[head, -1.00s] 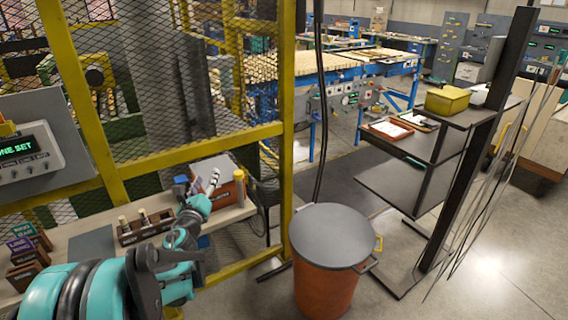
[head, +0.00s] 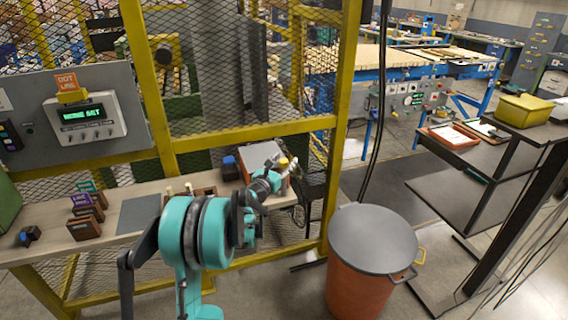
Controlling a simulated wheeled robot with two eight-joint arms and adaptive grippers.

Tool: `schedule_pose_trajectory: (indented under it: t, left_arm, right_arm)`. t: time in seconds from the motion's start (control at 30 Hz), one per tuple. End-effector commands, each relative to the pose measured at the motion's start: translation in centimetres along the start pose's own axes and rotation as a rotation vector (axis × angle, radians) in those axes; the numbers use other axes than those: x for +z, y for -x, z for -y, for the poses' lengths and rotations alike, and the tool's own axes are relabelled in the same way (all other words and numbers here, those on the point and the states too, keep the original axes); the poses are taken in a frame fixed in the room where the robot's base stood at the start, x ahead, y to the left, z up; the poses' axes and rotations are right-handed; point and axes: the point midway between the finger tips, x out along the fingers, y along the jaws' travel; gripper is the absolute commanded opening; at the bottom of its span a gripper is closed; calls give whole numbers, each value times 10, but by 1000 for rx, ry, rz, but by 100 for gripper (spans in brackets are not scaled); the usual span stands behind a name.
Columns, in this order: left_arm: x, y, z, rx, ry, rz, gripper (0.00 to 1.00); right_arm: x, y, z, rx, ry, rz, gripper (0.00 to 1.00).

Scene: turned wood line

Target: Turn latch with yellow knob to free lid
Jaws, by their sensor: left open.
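A small orange box with a grey lid (head: 258,154) sits at the right end of the wooden bench, against the mesh fence. A small yellow piece (head: 283,162), which looks like the latch knob, shows at the front of the box. The latch itself is too small to make out. My left gripper (head: 288,168) is open at the box's front right, close to the yellow piece. I cannot tell whether they touch. My forearm and gripper hide part of the box front. The lid looks closed. My right gripper is not in view.
A blue item (head: 230,162) stands left of the box. Small wooden holders (head: 86,222) and a grey mat (head: 139,214) lie along the bench (head: 40,252). An orange bin with a grey lid (head: 374,238) stands on the floor to the right. A yellow fence post (head: 343,120) rises behind.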

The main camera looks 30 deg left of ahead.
Motion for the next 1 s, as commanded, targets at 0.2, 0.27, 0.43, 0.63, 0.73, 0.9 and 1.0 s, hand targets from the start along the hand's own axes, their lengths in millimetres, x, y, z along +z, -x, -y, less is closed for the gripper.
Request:
schedule_pose_trajectory:
  t: [0.2, 0.27, 0.43, 0.63, 0.73, 0.9, 1.0]
  left_arm:
    - [0, 0, 0, 0, 1, 0, 48]
    - [0, 0, 0, 0, 1, 0, 32]
    - [0, 0, 0, 0, 1, 0, 0]
    - [0, 0, 0, 8, 1, 0, 0]
    - [0, 0, 1, 29, 1, 0, 0]
    - [0, 0, 2, 104, 1, 0, 0]
    - [0, 0, 3, 174, 1, 0, 0]
  right_arm:
    - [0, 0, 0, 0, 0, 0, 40]
    - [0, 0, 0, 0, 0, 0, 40]
    - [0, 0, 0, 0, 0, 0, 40]
    - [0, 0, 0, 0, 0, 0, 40]
    - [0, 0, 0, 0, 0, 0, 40]
    - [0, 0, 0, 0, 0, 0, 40]
    - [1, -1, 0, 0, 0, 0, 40]
